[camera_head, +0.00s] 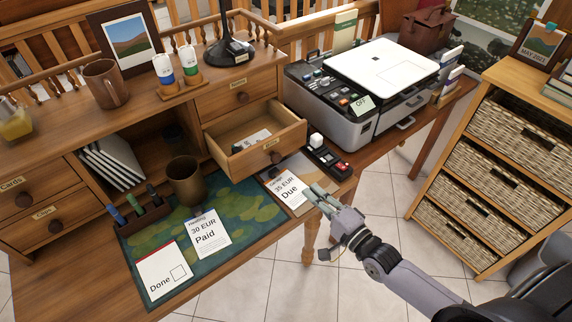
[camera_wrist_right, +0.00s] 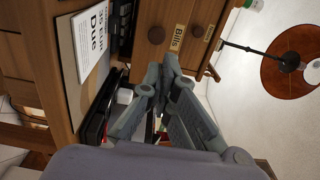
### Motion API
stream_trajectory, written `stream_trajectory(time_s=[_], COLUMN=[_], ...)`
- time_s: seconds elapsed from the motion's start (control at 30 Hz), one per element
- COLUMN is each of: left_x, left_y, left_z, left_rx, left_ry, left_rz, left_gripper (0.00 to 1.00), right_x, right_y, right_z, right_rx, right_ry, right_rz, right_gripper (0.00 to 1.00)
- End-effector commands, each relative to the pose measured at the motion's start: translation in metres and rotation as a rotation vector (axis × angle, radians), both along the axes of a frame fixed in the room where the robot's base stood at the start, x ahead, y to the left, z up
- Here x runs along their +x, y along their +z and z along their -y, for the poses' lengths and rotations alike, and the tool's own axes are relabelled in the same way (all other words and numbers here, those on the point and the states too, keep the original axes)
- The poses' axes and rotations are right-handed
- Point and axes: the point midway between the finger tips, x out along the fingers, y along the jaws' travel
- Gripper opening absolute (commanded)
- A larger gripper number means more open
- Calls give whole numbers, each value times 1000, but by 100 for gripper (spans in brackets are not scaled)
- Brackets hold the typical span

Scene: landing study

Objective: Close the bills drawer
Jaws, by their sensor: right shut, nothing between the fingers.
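The bills drawer (camera_head: 285,140) is a wooden drawer under the desk's upper shelf. It stands pulled out in the head view, with white papers inside and a dark round knob on its front. In the right wrist view its front with the "Bills" label (camera_wrist_right: 190,22) is ahead of my fingers. My right gripper (camera_head: 313,193) is shut and empty, in front of the drawer and to its lower right in the head view. It also shows in the right wrist view (camera_wrist_right: 168,75), its fingertips just short of the drawer front as seen there. My left gripper is not in view.
A "35 EUR Due" sheet (camera_head: 288,188) lies below the drawer, beside my right fingers. A black tray (camera_head: 328,160) with small items is to the drawer's right, near the printer (camera_head: 385,70). A brown cup (camera_head: 185,182) stands on the green mat (camera_head: 250,215). A closed drawer (camera_head: 225,98) is above.

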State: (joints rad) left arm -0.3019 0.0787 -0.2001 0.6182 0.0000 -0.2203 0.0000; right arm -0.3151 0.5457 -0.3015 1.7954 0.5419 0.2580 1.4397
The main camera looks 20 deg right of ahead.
Motion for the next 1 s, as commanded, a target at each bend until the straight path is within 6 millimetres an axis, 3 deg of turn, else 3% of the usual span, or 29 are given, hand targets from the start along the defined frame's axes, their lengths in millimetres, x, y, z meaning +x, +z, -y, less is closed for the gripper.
stream_trajectory(time_s=[0.5,0.7,1.0], left_x=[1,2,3], left_y=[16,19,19], left_z=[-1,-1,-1], left_rx=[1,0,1], left_ry=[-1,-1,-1], left_rz=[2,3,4], left_gripper=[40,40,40], right_x=[98,115,117], right_y=[2,0,0], right_z=[-35,-42,-43], right_rx=[-3,-4,-5], right_ry=[-1,0,0], right_rz=[1,-1,-1], right_gripper=[0,0,0])
